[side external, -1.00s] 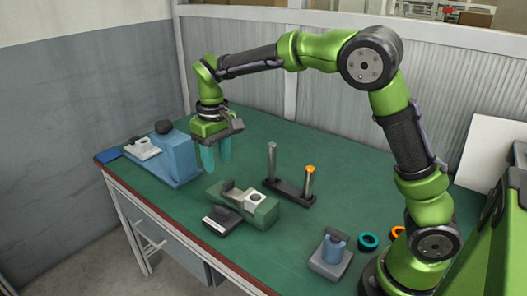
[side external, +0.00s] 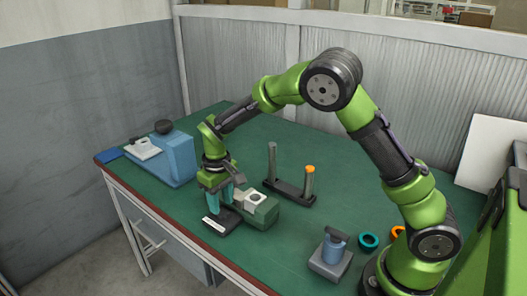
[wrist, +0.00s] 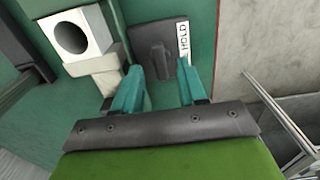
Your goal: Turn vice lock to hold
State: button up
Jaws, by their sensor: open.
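The vice has a green body (side external: 266,214) with a white block (side external: 256,198) that has a round hole. The block also shows at upper left in the wrist view (wrist: 97,38). A dark plate (side external: 232,226) beside the vice bears a white label reading HOLD (wrist: 184,42). A dark upright lock handle (wrist: 151,58) stands on this plate. My gripper (wrist: 157,70) is open, its teal fingers pointing at the plate, with the handle between the fingertips in the wrist view. In the side view my gripper (side external: 225,196) hides the handle; contact cannot be told.
A blue machine (side external: 180,156) with a black knob stands at far left. A stand with two posts (side external: 290,190) is behind the vice. A small blue-grey device (side external: 331,258) and a teal ring (side external: 368,241) lie at right. The table edge is close in front.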

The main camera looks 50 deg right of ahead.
jog(key=shift+f, duration=0.95)
grip_shut()
